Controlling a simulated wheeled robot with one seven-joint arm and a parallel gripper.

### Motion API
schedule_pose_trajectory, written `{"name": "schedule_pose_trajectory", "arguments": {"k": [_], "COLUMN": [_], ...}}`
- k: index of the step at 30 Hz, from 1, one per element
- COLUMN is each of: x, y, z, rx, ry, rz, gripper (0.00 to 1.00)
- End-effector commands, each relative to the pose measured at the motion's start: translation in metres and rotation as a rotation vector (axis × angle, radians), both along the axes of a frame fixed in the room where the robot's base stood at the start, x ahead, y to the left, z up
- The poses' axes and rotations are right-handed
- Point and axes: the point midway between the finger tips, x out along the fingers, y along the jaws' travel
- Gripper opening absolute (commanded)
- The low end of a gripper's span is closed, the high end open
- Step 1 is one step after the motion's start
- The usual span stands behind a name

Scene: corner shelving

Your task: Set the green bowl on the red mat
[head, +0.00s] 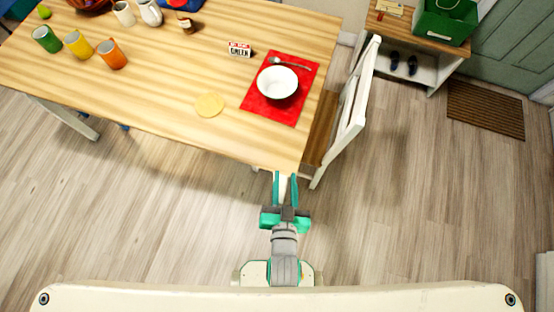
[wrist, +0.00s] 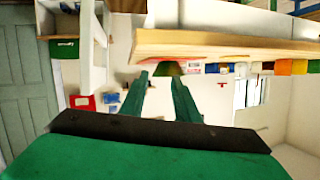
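A bowl (head: 277,82), white inside, stands upright on the red mat (head: 257,107) near the right end of the wooden table. In the wrist view, a green bowl-like side (wrist: 168,69) shows past my fingertips beside a strip of red, seemingly the same bowl seen from the side. My gripper (head: 285,177) is open and empty, in front of the table's near edge and well apart from the bowl. Its two spread fingers also show in the wrist view (wrist: 158,82).
A small sign (head: 240,49) and a round yellow coaster (head: 209,105) are left of the mat. Several mugs (head: 78,44) stand far left. A white chair (head: 352,105) is at the table's right end. Floor nearby is clear.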

Motion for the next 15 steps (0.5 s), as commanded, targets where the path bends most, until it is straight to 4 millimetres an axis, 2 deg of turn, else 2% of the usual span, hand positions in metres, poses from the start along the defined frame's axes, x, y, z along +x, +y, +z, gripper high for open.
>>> {"name": "schedule_pose_trajectory", "arguments": {"k": [1,6,10,13,15], "x": [-0.02,-0.072,-0.103,-0.118,-0.124], "y": [0.003,0.009,0.011,0.012,0.022], "z": [0.001,0.02,0.035,0.046,0.05], "rx": [-0.02,-0.096,-0.143,-0.167,-0.178], "ry": [0.001,-0.028,-0.047,-0.06,-0.066], "rz": [0.011,0.041,0.057,0.058,0.072], "gripper": [0.29,0.29,0.29,0.29,0.29]}}
